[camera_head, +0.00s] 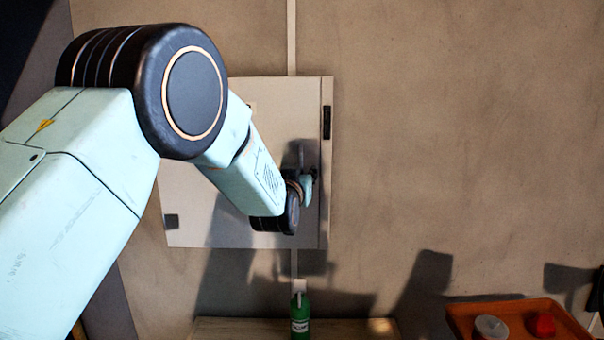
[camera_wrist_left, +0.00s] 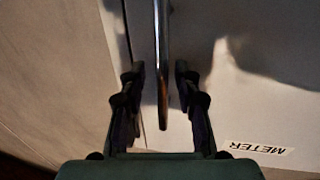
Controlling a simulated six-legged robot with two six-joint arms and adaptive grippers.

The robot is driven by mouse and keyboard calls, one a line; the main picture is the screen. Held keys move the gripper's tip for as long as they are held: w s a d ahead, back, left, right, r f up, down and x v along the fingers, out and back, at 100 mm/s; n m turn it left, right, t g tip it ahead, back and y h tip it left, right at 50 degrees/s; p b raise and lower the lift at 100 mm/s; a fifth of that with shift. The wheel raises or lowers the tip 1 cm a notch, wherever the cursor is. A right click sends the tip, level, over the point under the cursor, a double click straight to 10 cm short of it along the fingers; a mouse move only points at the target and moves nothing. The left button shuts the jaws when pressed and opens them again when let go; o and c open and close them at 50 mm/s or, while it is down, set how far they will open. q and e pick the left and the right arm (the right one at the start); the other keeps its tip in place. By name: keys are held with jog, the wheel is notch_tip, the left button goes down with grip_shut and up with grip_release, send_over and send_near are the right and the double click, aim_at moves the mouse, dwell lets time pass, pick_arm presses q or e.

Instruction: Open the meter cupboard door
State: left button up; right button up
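The meter cupboard (camera_head: 185,185) is a pale flat box on the wall. Its door looks shut in the head view, partly hidden by my left arm. In the left wrist view, the door (camera_wrist_left: 270,95) carries an upside-down METER label (camera_wrist_left: 258,148). A shiny metal bar handle (camera_wrist_left: 162,60) stands near a dark door-edge gap. My left gripper (camera_wrist_left: 160,85) is open, with one finger on each side of the handle's end and visible gaps beside it. In the head view the left gripper (camera_head: 308,180) is at the door's right side, mostly hidden by my wrist. My right gripper is not in view.
Below the cupboard is a wooden surface (camera_head: 230,328) with a green bottle (camera_head: 300,325). An orange tray (camera_head: 470,315) at lower right holds a white-lidded jar (camera_head: 490,328) and a red item (camera_head: 541,325). A pale conduit (camera_head: 291,40) runs up the wall. The wall to the right is clear.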

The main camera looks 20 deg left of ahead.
pick_arm(q)
jog(key=shift+s+a, duration=0.15)
jog(key=shift+a, duration=0.2)
jog(key=shift+c, duration=0.9)
jog(key=shift+s+d, duration=0.1)
jog(key=shift+d, duration=0.05)
jog(key=shift+c, duration=1.4)
jog(key=shift+d+r, duration=0.1)
jog(key=shift+d, duration=0.15)
grip_shut()
jog(key=shift+a, duration=0.1)
